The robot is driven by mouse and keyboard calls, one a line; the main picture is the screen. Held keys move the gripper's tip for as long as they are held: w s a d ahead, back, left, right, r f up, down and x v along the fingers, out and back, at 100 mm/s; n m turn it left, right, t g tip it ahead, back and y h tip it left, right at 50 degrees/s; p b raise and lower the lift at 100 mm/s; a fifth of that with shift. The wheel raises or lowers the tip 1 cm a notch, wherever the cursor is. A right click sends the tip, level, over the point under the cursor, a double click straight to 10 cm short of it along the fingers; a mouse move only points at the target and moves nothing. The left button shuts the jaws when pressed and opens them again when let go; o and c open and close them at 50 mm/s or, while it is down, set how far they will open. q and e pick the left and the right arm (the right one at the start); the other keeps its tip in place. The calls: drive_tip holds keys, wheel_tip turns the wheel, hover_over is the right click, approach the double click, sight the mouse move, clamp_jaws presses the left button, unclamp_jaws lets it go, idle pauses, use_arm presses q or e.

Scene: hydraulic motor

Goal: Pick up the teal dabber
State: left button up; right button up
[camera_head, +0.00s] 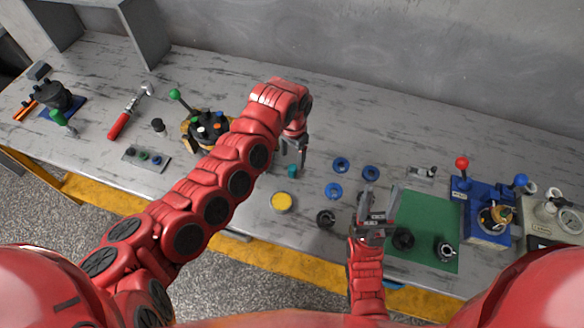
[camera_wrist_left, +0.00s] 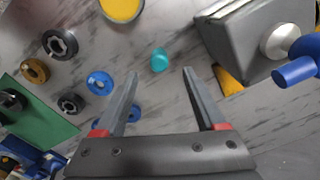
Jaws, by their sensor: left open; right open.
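The teal dabber (camera_head: 292,171) is a small rounded piece standing on the grey workbench, just right of centre behind the yellow disc. My left gripper (camera_head: 293,154) points down close beside it, slightly farther back, with its fingers apart. In the left wrist view the teal dabber (camera_wrist_left: 160,60) shows just past the fingertips, about midway between the open fingers (camera_wrist_left: 160,74). Nothing is between the fingers. My right gripper (camera_head: 379,198) is open and empty over the left edge of the green mat.
A yellow disc (camera_head: 281,202) lies in front of the dabber. Blue rings (camera_head: 333,190) and a black ring (camera_head: 326,218) lie to its right. The green mat (camera_head: 425,215) holds dark parts. A round fixture (camera_head: 207,127) with a green-knobbed lever stands left.

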sight(292, 168)
use_arm(q)
drive_tip(key=shift+f, duration=0.9)
drive_tip(key=shift+s+f+p, duration=0.1)
drive_tip(key=shift+f+p, duration=0.5)
drive_tip(key=shift+p, duration=0.1)
wheel_tip(292, 168, down, 4)
drive_tip(key=shift+r+p, duration=0.2)
drive_tip(key=shift+p, duration=0.2)
drive_tip(key=shift+f, duration=0.4)
clamp_jaws()
